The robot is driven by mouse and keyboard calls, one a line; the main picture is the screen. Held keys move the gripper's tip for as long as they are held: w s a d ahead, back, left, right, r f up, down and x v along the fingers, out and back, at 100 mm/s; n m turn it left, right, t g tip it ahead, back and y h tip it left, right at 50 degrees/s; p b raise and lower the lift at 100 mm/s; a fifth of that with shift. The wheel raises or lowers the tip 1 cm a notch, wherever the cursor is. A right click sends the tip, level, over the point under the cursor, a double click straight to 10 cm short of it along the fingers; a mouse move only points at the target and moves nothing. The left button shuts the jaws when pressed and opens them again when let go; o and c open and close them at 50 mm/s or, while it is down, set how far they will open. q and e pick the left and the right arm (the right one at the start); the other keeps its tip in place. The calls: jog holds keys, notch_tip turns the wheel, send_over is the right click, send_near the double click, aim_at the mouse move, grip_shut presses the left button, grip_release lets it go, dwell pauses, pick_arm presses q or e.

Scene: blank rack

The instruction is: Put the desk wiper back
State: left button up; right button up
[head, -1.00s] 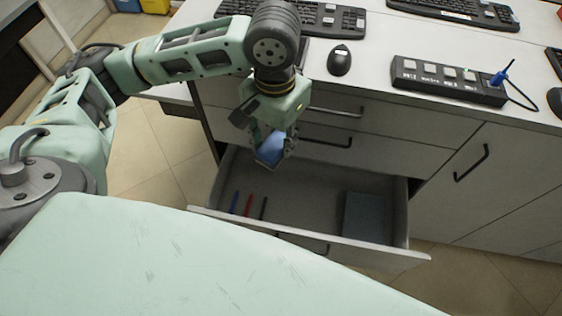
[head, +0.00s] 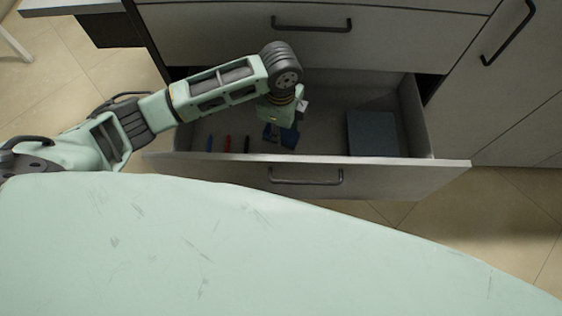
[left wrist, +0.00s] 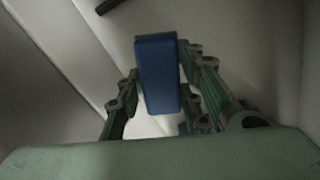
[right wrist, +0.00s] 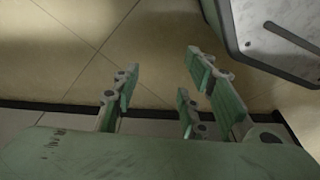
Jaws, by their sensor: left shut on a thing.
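The desk wiper is a blue block (left wrist: 158,75) held between the fingers of my left gripper (left wrist: 160,92) in the left wrist view. In the head view my left gripper (head: 282,128) is down inside the open drawer (head: 325,110), and the dark blue wiper (head: 289,138) shows below it near the drawer's front wall. Whether the wiper touches the drawer floor I cannot tell. My right gripper (right wrist: 160,95) shows only in the right wrist view, with its fingers apart and nothing between them, above the tiled floor.
Blue, red and black pens (head: 227,143) lie in the drawer left of the wiper. A flat dark blue-grey item (head: 372,133) lies at the drawer's right. Bare drawer floor is between it and the wiper. A closed drawer with a handle (head: 312,25) is above.

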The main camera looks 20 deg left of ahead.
pick_arm(q)
notch_tip(320, 180, down, 6)
jog(key=shift+f+b, duration=0.15)
jog(key=shift+b, duration=0.65)
notch_tip(320, 180, down, 4)
jog(key=shift+f+b, duration=0.1)
jog(key=shift+b, duration=0.55)
jog(key=shift+f, duration=0.2)
pick_arm(e)
notch_tip(320, 180, up, 10)
jog(key=w, duration=0.2)
jog(key=shift+w+t, duration=0.3)
jog(key=shift+a, duration=0.1)
pick_arm(q)
jog(key=shift+f, duration=0.2)
jog(key=o, duration=1)
jog(key=shift+r, duration=0.1)
pick_arm(e)
jog(key=shift+f, duration=0.1)
